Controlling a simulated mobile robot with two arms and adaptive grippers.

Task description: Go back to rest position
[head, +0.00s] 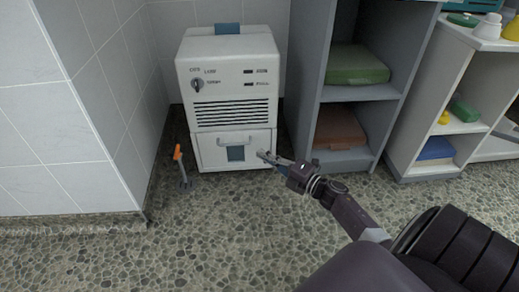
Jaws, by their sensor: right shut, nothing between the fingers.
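My right arm comes in from the lower right of the head view. Its gripper (267,155) is shut with nothing between the fingers. It is in front of the lower right part of a white cabinet-like machine (222,75), near its bottom drawer (209,157). I cannot tell whether the fingertips touch the drawer. The drawer looks closed, with a handle and a dark blue-grey patch on its front. My left gripper is not in view.
A white shelf (432,105) stands at the right. A small orange-topped post (178,154) stands left of the machine. A tiled wall (55,110) is at left. The front pebbled floor is clear.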

